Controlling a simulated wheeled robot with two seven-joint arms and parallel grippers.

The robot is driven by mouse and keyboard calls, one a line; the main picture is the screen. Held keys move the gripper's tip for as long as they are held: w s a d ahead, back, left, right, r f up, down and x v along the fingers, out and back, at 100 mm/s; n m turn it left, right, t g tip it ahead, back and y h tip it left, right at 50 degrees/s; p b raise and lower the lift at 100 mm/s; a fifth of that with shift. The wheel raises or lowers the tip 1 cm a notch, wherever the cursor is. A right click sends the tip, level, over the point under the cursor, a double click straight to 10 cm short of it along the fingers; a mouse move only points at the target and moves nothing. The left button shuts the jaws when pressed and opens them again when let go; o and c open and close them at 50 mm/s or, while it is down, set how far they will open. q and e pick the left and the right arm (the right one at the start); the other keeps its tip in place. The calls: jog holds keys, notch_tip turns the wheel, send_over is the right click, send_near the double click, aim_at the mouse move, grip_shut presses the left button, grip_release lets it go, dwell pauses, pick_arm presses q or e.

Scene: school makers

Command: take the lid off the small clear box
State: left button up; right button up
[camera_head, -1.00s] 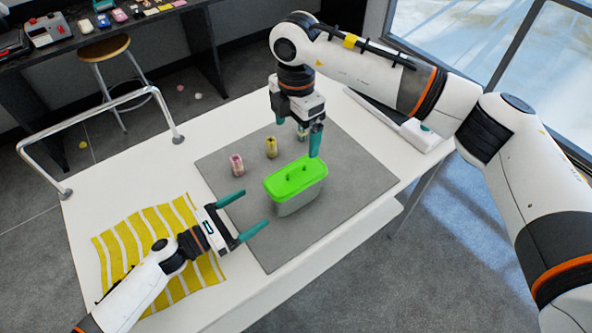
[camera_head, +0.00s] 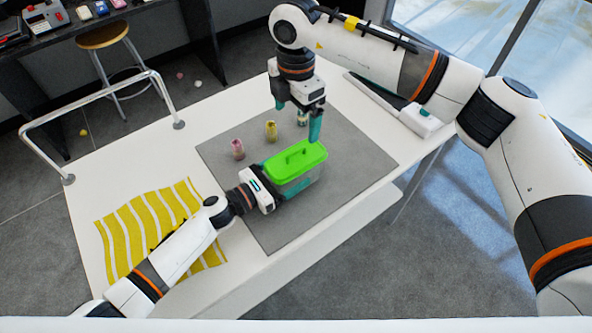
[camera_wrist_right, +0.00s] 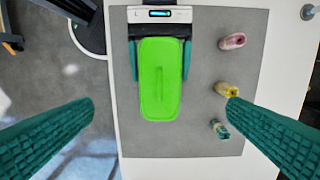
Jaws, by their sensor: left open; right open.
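The small clear box (camera_head: 303,186) stands on the grey mat (camera_head: 250,228) with its bright green lid (camera_head: 297,158) on top. My left gripper (camera_head: 281,187) is open, with one finger along each long side of the box below the lid. I cannot tell whether the fingers touch the walls. The right wrist view also shows this straddle (camera_wrist_right: 160,72). My right gripper (camera_head: 298,118) is open and empty, pointing down above the mat behind the lid.
A yellow striped cloth (camera_head: 150,232) lies at left. A metal rail (camera_head: 95,105) edges the white table.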

aim_at(291, 155)
pick_arm(q)
jog(key=shift+c, duration=0.5)
jog(key=c, duration=1.2)
jog(key=shift+c, duration=0.8)
pick_arm(e)
jog(key=shift+c, duration=0.8)
jog(key=shift+s, duration=0.1)
jog(key=shift+c, duration=1.4)
jog(key=shift+s+r+t+y, duration=0.1)
jog(key=shift+s+t+y, duration=0.25)
jog(key=shift+s, duration=0.4)
jog(key=c, duration=0.6)
jog(key=shift+s+d+r+t+y, duration=0.2)
jog(key=shift+s+r+t+y, duration=0.2)
jog(key=shift+s+t, duration=0.25)
jog(key=c, duration=0.6)
jog(key=x, duration=1.1)
jog(key=shift+s+f, duration=0.1)
jog(key=shift+f, duration=0.3)
jog(key=shift+c, duration=0.2)
